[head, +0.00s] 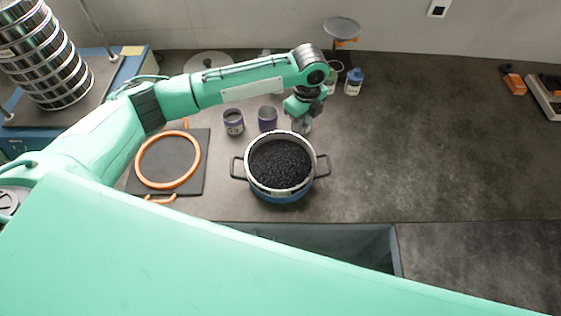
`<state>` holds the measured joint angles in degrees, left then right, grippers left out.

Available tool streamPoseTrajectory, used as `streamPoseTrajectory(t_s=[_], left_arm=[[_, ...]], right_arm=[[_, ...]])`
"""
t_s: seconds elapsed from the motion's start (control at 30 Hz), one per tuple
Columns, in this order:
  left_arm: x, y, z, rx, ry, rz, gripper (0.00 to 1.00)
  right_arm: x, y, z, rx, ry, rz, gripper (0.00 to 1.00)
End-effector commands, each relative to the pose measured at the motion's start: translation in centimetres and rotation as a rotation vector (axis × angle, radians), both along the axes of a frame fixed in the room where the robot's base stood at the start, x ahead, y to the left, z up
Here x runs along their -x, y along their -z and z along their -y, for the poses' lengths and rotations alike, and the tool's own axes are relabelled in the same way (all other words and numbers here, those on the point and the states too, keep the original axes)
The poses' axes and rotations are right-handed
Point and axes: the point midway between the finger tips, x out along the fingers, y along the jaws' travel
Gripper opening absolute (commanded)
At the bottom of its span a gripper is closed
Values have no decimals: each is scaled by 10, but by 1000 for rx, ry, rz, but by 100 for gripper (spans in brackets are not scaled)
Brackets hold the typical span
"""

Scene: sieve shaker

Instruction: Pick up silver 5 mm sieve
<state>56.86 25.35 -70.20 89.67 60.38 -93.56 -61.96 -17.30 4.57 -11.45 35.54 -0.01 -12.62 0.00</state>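A round silver vessel with two side handles (257,186), which looks like the silver sieve, stands on the bench in the middle of the head view. It is filled with black granules (280,164), and a blue part (284,198) shows below it. No size mark is readable. My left gripper (302,124) points down at the far right side of its rim. I cannot tell whether it touches the rim or whether its fingers are open. My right gripper is not in view.
A stack of silver sieves (42,62) stands on the blue-edged shaker at left. An orange ring (139,164) lies on a dark mat. Two purple cups (233,122) (268,118) stand behind the vessel. A blue-capped bottle (354,82) stands further back. The right bench is largely clear; an open recess (385,250) lies in front.

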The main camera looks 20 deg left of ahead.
Motion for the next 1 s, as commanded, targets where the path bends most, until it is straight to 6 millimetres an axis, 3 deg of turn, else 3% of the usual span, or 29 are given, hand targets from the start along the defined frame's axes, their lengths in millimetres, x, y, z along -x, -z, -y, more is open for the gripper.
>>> streamPoseTrajectory(t_s=[0.1,0.37,0.53,0.7,0.93,1.0], left_arm=[[0,18,1,-1,-1,-1,31],[1,37,3,0,1,0,31],[4,61,9,-1,0,-2,31],[3,81,8,0,-1,1,31],[3,85,8,0,0,2,31],[3,84,8,0,0,2,21]], right_arm=[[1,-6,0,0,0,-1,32],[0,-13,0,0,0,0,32],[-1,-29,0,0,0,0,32],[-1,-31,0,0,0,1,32],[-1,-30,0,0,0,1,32],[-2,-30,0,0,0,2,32]])
